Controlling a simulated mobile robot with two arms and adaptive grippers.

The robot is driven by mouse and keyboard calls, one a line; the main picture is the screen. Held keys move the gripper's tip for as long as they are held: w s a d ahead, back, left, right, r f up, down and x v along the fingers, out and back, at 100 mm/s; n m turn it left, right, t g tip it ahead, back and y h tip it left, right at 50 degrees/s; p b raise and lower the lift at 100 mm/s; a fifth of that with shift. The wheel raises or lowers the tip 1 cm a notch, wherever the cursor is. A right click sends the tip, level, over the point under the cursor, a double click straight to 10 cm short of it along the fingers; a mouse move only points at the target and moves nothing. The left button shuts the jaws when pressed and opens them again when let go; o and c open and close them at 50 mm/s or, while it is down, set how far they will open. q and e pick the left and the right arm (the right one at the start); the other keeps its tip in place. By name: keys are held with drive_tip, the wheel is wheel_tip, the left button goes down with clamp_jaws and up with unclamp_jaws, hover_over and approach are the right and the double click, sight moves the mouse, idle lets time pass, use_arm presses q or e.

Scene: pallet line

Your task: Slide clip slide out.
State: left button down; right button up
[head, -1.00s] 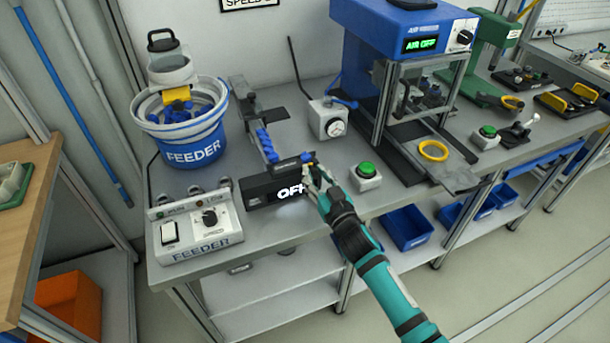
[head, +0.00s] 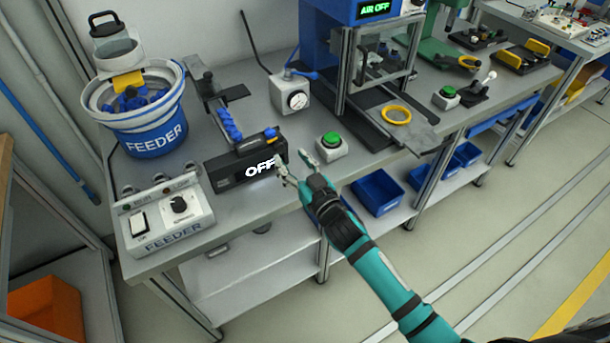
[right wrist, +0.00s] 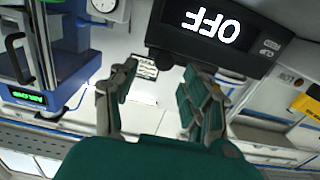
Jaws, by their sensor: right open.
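A small dark slide (head: 253,143) with a blue end piece (head: 270,132) lies along the top of the black box marked OFF (head: 225,172) in the head view. I take it for the clip slide. A row of blue clips (head: 229,124) sits on the rail leading down to it. My right gripper (head: 293,163) is open and empty, in front of the box's right end and apart from the slide. In the right wrist view its spread fingers (right wrist: 158,88) have nothing between them, and the box (right wrist: 265,55) appears upside down beyond. My left gripper is not in view.
A green button (head: 332,140) stands just right of the box. The feeder control box (head: 165,220) and blue feeder bowl (head: 155,140) are at left. A dial gauge (head: 291,94) stands behind. The press frame with a yellow ring (head: 396,114) is at right.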

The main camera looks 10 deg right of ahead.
drive_tip(key=v, duration=0.7)
idle(0.3)
drive_tip(key=s+d+f+g+h, duration=0.1)
drive_tip(key=s+d+f+g, duration=0.15)
drive_tip(key=f, duration=0.85)
drive_tip(key=s+d+f+m+g+h, duration=0.15)
drive_tip(key=s+f, duration=0.25)
drive_tip(key=f, duration=0.6)
drive_tip(key=s+d+f+n+g+h, duration=0.1)
drive_tip(key=s+d+f+g, duration=0.25)
drive_tip(key=f, duration=0.75)
drive_tip(key=s+d+f+g, duration=0.1)
drive_tip(key=s+f+g, duration=0.2)
drive_tip(key=s+f, duration=0.3)
drive_tip(key=s+d+f+g+h, duration=0.1)
drive_tip(key=s+f, duration=0.6)
drive_tip(key=s, duration=1)
drive_tip(key=s+d+f+g+h, duration=0.1)
drive_tip(key=s+d+f+g, duration=0.1)
drive_tip(key=s+f+g, duration=0.2)
drive_tip(key=s+f, duration=0.3)
drive_tip(key=s, duration=0.4)
drive_tip(key=shift+s+d+m+g, duration=0.3)
drive_tip(key=shift+s+m+g, duration=0.05)
